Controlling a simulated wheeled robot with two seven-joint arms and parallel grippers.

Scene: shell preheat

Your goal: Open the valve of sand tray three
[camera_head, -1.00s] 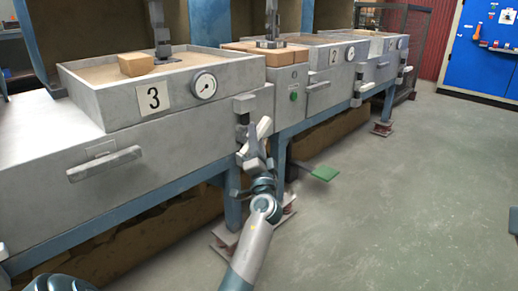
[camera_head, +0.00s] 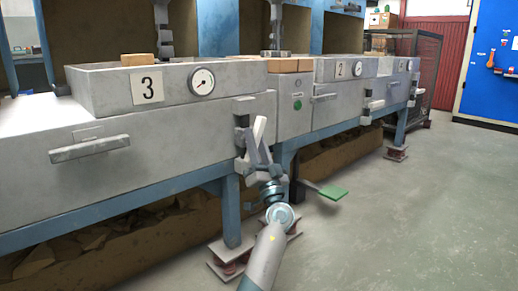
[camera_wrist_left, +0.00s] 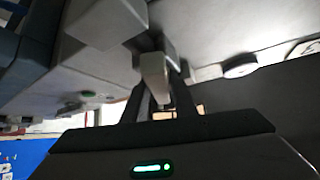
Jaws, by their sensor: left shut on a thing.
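Sand tray three (camera_head: 110,95) is a grey metal tray with a "3" plate (camera_head: 148,87) and a round gauge (camera_head: 202,81). Its valve (camera_head: 243,113) sits at the tray's right front corner, with a pale lever (camera_head: 259,130) standing nearly upright, tilted slightly. My left gripper (camera_head: 258,150) is at this lever and shut on it from below and in front. The left wrist view shows the lever (camera_wrist_left: 155,76) between the two dark fingers (camera_wrist_left: 156,105). The fingers hide part of the lever. My right gripper is out of view.
A grey cabinet with a green button (camera_head: 297,105) stands right of the valve. Tray two (camera_head: 335,95) lies beyond it. A green pedal (camera_head: 332,191) sticks out low near my left arm. A drawer-like handle (camera_head: 88,148) juts out at left. The floor at right is clear.

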